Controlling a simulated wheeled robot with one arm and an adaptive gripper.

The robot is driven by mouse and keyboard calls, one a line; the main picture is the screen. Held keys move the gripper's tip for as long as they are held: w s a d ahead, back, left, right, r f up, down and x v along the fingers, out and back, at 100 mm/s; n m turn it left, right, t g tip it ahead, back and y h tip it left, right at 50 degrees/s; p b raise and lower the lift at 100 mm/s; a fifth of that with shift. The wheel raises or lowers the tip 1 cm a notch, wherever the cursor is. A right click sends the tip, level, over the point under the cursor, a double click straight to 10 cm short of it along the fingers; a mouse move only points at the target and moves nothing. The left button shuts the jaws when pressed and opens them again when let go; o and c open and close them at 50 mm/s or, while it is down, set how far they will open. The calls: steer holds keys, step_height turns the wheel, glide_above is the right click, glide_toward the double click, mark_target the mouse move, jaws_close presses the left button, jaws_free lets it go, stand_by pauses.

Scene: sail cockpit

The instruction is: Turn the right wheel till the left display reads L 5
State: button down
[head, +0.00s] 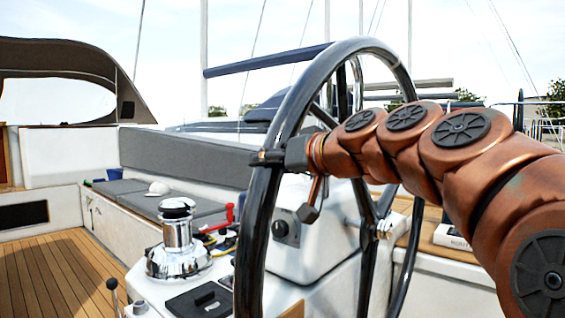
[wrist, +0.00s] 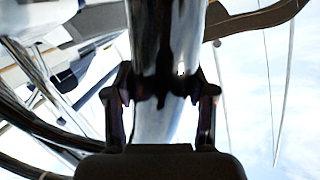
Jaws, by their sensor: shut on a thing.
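The wheel (head: 257,215) is a large dark glossy ring with metal spokes, standing upright in the middle of the head view. It is the only wheel I see. My gripper (head: 268,158) is shut on the left side of its rim, reaching in from the right. In the wrist view the rim (wrist: 166,40) runs up between the two fingers of my gripper (wrist: 163,97), one on each side. The left display does not show in either view, so I cannot read it.
A white pedestal (head: 315,235) stands behind the wheel. A chrome winch (head: 177,240) and a red-handled item (head: 220,222) lie to its left. A grey cushioned bench (head: 180,155) runs along the back. The teak deck (head: 55,275) at the left is clear.

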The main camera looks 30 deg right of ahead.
mark_target(270, 197)
steer(key=shift+n, duration=0.5)
steer(key=shift+s+a+f+b, duration=0.15)
steer(key=shift+a+f+b, duration=0.3)
steer(key=shift+f+b, duration=0.45)
steer(key=shift+s+a+f+b, duration=0.2)
steer(key=shift+a+f+b, duration=0.3)
steer(key=shift+f, duration=0.55)
steer(key=shift+s+a+f+b, duration=0.15)
steer(key=shift+a+f+b, duration=0.25)
steer(key=shift+f+b, duration=0.5)
steer(key=shift+f, duration=0.1)
steer(key=shift+c, duration=2.1)
jaws_free()
